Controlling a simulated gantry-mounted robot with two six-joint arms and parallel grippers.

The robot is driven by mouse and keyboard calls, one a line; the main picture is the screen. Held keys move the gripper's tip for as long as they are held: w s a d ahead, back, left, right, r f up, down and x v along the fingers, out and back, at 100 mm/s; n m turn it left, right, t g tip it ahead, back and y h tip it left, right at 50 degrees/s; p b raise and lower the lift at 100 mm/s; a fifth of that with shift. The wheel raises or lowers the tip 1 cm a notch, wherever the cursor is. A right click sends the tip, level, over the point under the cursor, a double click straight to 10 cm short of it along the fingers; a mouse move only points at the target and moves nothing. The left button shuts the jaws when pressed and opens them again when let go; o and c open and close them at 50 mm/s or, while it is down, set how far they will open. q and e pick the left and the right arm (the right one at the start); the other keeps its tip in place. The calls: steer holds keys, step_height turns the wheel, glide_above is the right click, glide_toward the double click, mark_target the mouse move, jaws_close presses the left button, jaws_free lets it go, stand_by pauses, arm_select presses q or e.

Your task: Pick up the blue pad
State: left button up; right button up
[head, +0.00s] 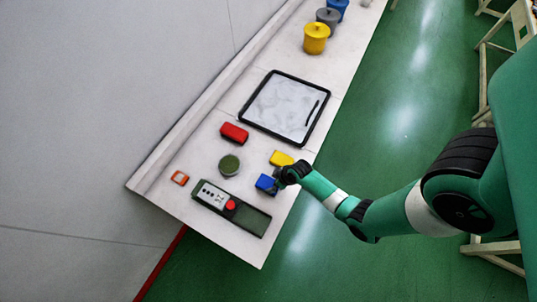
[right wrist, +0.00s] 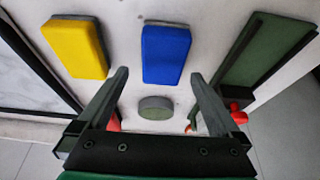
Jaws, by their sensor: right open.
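The blue pad (head: 266,183) lies on the white table near its front edge in the head view, partly hidden by my right gripper (head: 284,181). In the right wrist view the blue pad (right wrist: 165,54) lies flat ahead of the two fingers. My right gripper (right wrist: 157,95) is open, with nothing between its fingers. The pad is beyond the fingertips and roughly centred on the gap. I cannot tell whether the fingers touch it. My left gripper is in neither view.
A yellow pad (head: 281,158) and a red pad (head: 234,133) lie nearby. A round green-topped piece (head: 229,165), a dark green device with a red knob (head: 252,219) and a small orange item (head: 180,178) surround them. A black-rimmed tray (head: 285,106) and lidded pots (head: 316,38) stand farther back.

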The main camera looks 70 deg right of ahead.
mark_target(269, 184)
steer(key=shift+w+f, duration=0.2)
steer(key=shift+f, duration=0.25)
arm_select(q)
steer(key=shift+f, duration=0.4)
arm_select(e)
steer(key=b+x, duration=0.4)
steer(key=shift+a+f, duration=0.2)
steer(key=shift+f, duration=0.1)
steer(key=shift+w+f+b, duration=0.2)
steer(key=shift+f+b, duration=0.05)
steer(key=shift+b, duration=0.15)
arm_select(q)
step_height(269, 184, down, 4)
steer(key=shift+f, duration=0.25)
arm_select(e)
steer(key=shift+r, duration=0.1)
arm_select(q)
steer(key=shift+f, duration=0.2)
arm_select(e)
steer(key=shift+f, duration=0.25)
